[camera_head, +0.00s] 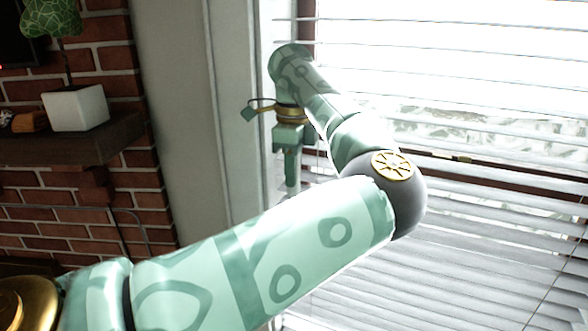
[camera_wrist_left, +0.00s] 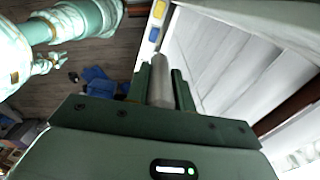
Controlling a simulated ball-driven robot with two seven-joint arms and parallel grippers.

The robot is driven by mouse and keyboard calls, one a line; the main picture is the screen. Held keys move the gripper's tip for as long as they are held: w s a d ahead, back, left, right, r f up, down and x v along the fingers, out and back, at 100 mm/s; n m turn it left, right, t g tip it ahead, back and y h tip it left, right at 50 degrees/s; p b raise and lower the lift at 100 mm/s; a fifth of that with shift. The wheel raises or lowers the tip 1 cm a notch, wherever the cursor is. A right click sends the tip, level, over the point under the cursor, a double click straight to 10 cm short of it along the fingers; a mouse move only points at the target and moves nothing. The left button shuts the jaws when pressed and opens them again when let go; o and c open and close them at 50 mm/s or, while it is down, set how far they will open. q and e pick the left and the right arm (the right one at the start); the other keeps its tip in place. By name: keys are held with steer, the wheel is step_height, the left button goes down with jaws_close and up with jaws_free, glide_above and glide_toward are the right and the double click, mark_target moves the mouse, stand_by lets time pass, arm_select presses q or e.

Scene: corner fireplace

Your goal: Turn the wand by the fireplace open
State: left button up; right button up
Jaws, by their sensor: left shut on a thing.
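The wand is a pale grey rod (camera_wrist_left: 160,82) in the left wrist view, standing between the two dark green fingers of my left gripper (camera_wrist_left: 161,90). The fingers are shut on it. In the head view my left gripper (camera_head: 291,168) is beside the window frame, at the left edge of the blinds, pointing down. The wand cannot be made out there. The blinds (camera_head: 480,180) have several pale horizontal slats with bright gaps showing the outside between them. My left forearm hides part of them.
A brick fireplace wall (camera_head: 70,60) with a dark mantel (camera_head: 70,145) is at the left. A white plant pot (camera_head: 76,108) stands on the mantel. A pale wall strip (camera_head: 180,110) separates the bricks from the window. Blue items (camera_wrist_left: 100,82) lie on the wood floor.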

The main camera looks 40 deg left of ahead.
arm_select(q)
steer(key=o, duration=0.8)
steer(key=shift+a+r, duration=0.1)
steer(key=shift+r, duration=0.1)
steer(key=shift+o, duration=0.9)
steer(key=shift+a+f, duration=0.1)
steer(key=shift+r, duration=0.35)
step_height(320, 180, up, 16)
steer(key=shift+f+p, duration=0.15)
steer(key=shift+p, duration=0.3)
